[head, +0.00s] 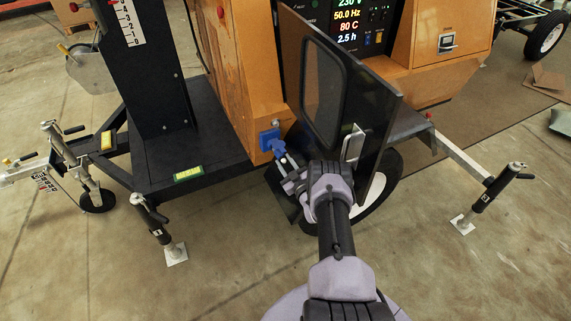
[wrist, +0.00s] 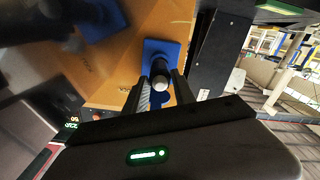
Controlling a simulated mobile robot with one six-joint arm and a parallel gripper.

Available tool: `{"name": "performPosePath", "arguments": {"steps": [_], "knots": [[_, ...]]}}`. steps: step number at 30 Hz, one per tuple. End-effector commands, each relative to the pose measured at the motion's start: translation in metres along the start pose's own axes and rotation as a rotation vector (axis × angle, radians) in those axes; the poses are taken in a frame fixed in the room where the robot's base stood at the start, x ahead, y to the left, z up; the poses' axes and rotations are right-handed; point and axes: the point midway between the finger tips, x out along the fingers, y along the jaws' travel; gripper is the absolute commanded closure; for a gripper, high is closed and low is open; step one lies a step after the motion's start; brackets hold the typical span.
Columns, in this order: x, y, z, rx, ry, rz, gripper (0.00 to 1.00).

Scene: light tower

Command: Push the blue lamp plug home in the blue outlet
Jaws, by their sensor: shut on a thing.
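The blue outlet (head: 267,136) is on the lower corner of the orange cabinet, left of the open black door. The blue lamp plug (head: 277,147) is right at its front. My gripper (head: 281,157) is shut on the plug. In the wrist view the square blue outlet (wrist: 166,50) stands beyond my fingertips. A dark cylinder with a pale end (wrist: 160,75) shows between the fingers, with blue of the plug (wrist: 160,98) below it. The plug seems to meet the outlet, but I cannot tell how deep it sits.
The open black door (head: 355,95) with its window stands close to the right of my arm. A wheel (head: 380,190) is behind my wrist. The black mast base (head: 180,150) is to the left. Stabiliser jacks (head: 165,235) stand on the concrete floor.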

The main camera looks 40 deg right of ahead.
Motion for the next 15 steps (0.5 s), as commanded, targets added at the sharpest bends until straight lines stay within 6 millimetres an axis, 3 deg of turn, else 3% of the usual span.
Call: {"name": "performPosePath", "arguments": {"steps": [15], "knots": [[0.013,0.0,-0.001,-0.001,0.001,-0.001,1.0]]}}
